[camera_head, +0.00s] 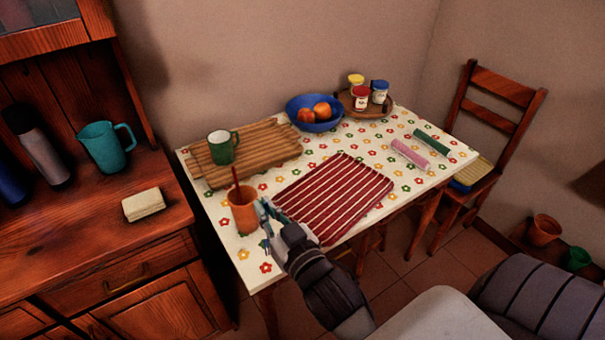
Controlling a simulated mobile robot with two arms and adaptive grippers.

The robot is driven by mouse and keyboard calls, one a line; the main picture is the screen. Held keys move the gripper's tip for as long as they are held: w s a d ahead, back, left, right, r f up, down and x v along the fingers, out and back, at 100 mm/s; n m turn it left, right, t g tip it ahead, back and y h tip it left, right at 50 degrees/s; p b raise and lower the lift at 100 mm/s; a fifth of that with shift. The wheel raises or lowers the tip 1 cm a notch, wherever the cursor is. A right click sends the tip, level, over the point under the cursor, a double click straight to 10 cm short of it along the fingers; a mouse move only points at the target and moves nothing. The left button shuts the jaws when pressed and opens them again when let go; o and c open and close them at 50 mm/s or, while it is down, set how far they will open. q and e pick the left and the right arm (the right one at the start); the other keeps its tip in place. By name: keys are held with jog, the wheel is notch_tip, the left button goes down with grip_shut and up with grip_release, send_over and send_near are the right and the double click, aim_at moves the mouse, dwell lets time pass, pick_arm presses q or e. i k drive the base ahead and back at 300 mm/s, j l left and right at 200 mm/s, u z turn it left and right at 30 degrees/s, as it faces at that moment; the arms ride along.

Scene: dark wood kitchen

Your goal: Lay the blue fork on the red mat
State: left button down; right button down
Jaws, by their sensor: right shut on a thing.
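The red mat (340,193) with pale stripes lies flat on the front middle of the table. I cannot tell whether the fork touches the mat. A reddish stick stands in the orange cup. My left gripper is not in view.
A wooden board (262,146) holds a green mug (222,148). A blue bowl (314,124) of orange fruit and a round tray (367,110) with jars stand behind. Pink (410,154) and green (431,142) rolls lie right of the mat. A chair (490,135) stands at right.

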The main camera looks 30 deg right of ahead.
aim_at(309, 214)
jog(key=l+u, duration=0.15)
jog(key=u, duration=0.25)
jog(key=l+u, duration=0.2)
jog(key=u, duration=0.2)
jog(key=l+u, duration=0.2)
jog(key=u, duration=0.2)
jog(key=l+u, duration=0.15)
jog(key=u, duration=0.25)
jog(key=k+l+u, duration=0.2)
jog(key=l, duration=0.5)
jog(key=k+l+u, duration=0.15)
jog(key=k+l, duration=0.3)
jog(key=l, duration=0.2)
jog(key=k+l+u, duration=0.2)
jog(key=k+l, duration=0.2)
jog(key=l, duration=0.2)
jog(key=k+l+u, duration=0.15)
jog(key=k+l, duration=0.25)
jog(key=l, duration=0.15)
